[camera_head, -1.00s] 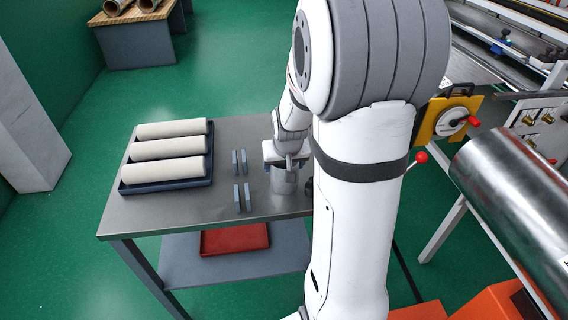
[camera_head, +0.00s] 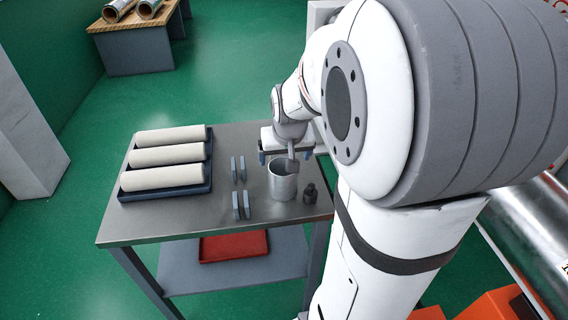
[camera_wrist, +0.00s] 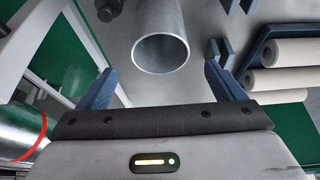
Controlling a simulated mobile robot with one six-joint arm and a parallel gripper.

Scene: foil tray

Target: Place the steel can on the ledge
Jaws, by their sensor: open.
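The steel can (camera_head: 282,184) is an open grey cylinder standing upright near the right end of the metal table. In the wrist view, the can (camera_wrist: 160,50) shows its open mouth ahead of the fingers, roughly centred between them. My gripper (camera_head: 287,157) is just behind and above the can in the head view. In the wrist view, my gripper (camera_wrist: 160,75) has its two blue fingers spread wide, with nothing between the pads. I cannot tell which surface is the ledge.
Several small blue-grey upright plates (camera_head: 237,203) stand left of the can. A dark tray (camera_head: 165,191) with three pale rolls (camera_head: 168,155) lies farther left. A small dark weight (camera_head: 310,193) stands right of the can. A red tray (camera_head: 233,246) is on the lower shelf.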

